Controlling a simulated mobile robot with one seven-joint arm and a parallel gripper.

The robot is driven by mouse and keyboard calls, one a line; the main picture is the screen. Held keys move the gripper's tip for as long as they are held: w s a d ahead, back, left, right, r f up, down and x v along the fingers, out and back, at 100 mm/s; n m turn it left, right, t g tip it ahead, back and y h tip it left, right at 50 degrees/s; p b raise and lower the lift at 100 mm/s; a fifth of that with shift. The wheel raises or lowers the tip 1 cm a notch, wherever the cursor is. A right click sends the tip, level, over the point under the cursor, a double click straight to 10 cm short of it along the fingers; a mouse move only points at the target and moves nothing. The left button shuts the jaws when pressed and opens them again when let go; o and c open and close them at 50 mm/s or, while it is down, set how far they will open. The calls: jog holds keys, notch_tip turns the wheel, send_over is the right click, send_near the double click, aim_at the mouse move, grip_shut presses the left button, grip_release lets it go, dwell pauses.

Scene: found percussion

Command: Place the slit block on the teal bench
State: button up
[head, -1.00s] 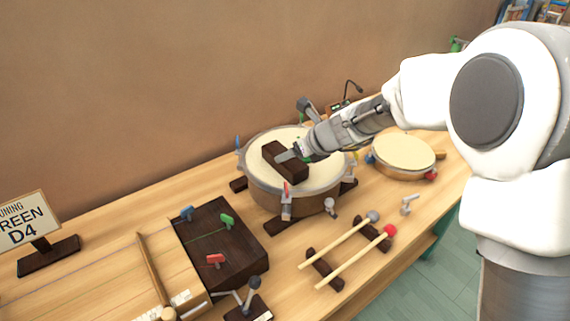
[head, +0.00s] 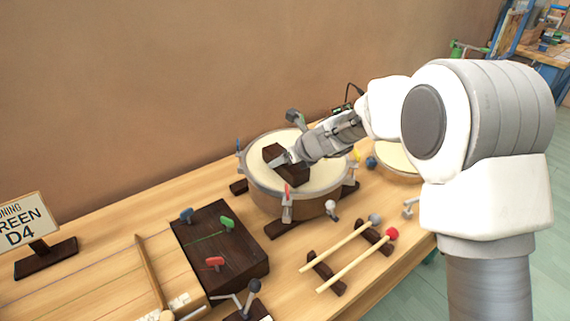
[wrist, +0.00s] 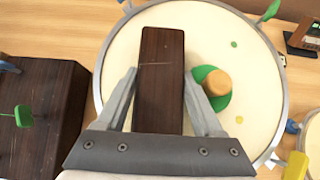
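The slit block, a dark brown wooden block (head: 280,158), is over the pale head of the large drum (head: 323,176). In the wrist view the block (wrist: 161,75) lies lengthwise between the two fingers of my gripper (wrist: 160,78), whose tips meet its long sides. My gripper (head: 291,158) appears shut on it. I cannot tell whether the block touches the drum head. A bench with a blue frame (head: 548,60) stands at the far upper right, partly cut off. A small teal part (head: 431,257) shows below the wooden table's right edge; I cannot tell which is the teal bench.
The wooden table (head: 110,228) holds a dark box with coloured pegs (head: 232,243), mallets (head: 345,262), a smaller drum (head: 393,158) and a sign (head: 28,225). Upright pegs ring the large drum. Greenish floor (head: 400,300) is clear at the lower right.

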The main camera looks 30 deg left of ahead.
grip_shut()
jog(key=shift+r, duration=0.1)
